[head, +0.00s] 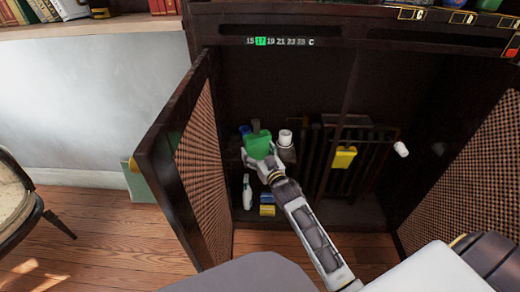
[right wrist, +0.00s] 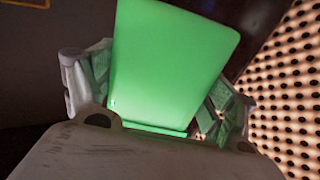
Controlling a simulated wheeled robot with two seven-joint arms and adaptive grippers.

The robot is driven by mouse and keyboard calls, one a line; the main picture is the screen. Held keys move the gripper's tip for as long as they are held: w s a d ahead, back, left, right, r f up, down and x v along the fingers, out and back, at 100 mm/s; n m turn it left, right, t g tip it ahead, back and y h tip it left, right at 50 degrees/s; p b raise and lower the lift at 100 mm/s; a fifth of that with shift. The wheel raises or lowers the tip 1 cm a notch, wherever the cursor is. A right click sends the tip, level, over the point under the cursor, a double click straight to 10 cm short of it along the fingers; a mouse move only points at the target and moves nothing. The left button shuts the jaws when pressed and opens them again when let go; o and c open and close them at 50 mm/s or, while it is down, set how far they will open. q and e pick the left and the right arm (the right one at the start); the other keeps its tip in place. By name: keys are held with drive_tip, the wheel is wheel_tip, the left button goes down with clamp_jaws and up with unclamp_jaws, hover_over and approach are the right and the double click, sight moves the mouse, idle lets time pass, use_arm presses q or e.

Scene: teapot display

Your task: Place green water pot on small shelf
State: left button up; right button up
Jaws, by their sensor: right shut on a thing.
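The green water pot (head: 258,144) is inside the dark open cabinet, toward its left side, in the head view. My right gripper (head: 262,160) is shut on it and reaches in from the lower right. In the right wrist view the green pot (right wrist: 170,62) fills the space between the two fingers of the right gripper (right wrist: 150,100). A small dark shelf (head: 288,156) shows just right of the pot, bearing a white cup (head: 285,138). The gripper partly hides the shelf's left part, and I cannot tell whether the pot touches it. My left gripper is not in view.
The left cabinet door (head: 185,165) and right door (head: 470,170) stand open. A spray bottle (head: 247,192) and blue and yellow sponges (head: 267,204) are low in the cabinet. A yellow item (head: 344,157) hangs on a dark rack. A white roll-like object (head: 401,149) is at right.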

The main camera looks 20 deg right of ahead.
use_arm(q)
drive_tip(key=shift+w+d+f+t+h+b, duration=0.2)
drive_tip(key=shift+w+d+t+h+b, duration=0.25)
drive_tip(key=shift+b, duration=0.75)
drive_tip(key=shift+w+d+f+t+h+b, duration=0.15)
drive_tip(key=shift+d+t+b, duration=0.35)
drive_tip(key=shift+b, duration=0.65)
use_arm(e)
drive_tip(key=w+d+r+m+h, duration=0.1)
drive_tip(key=w+d, duration=1)
drive_tip(key=w, duration=0.1)
drive_tip(key=shift+r+h, duration=0.3)
drive_tip(key=shift+r, duration=0.05)
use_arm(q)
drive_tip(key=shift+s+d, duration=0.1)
use_arm(e)
drive_tip(key=shift+f, duration=0.1)
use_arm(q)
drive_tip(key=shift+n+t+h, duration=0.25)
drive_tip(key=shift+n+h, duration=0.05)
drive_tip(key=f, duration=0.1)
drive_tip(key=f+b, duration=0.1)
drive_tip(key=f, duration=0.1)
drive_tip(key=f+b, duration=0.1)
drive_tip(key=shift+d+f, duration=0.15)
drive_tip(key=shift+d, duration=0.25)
use_arm(e)
wheel_tip(320, 180, down, 5)
drive_tip(key=shift+r, duration=0.1)
